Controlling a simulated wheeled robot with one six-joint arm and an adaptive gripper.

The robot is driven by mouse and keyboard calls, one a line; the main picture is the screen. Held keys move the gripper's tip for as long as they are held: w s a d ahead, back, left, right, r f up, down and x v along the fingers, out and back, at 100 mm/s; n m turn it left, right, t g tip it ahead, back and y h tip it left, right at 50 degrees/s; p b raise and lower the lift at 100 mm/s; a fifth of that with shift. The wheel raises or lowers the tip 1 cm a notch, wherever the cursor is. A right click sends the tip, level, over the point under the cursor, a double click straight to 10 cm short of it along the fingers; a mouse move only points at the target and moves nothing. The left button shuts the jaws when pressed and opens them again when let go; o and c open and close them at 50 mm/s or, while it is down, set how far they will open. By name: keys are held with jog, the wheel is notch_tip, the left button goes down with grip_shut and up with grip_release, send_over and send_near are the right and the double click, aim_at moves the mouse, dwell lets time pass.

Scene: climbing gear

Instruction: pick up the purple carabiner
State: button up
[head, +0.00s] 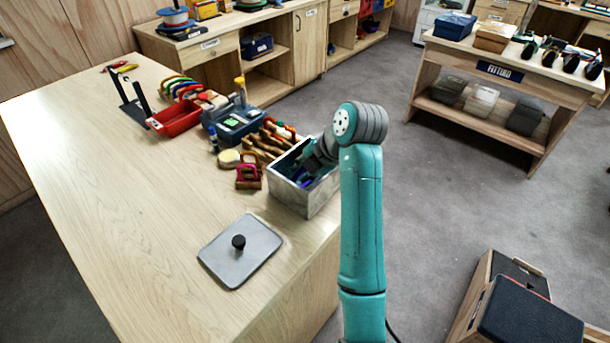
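A small purple-blue thing (304,182) shows inside an open grey-walled box (288,196) near the table's right edge; it may be the purple carabiner, but it is too small to be sure. My teal arm rises in front of the box and reaches into it. My gripper (311,166) is dark and sits low in the box, right beside or over the purple-blue thing. The arm and box walls hide much of the fingers, so I cannot tell whether they are open, shut or touching anything.
A grey lid (240,252) with a black knob lies on the table in front of the box. Brushes (262,145), a teal-blue device (235,122) and a red tray (175,118) stand behind and left. The table's left and front left are clear.

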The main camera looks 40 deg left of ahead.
grip_shut()
jog(key=shift+r, duration=0.15)
notch_tip(320, 180, up, 10)
jog(key=shift+f, duration=0.1)
jog(key=shift+c, duration=0.9)
grip_release()
grip_shut()
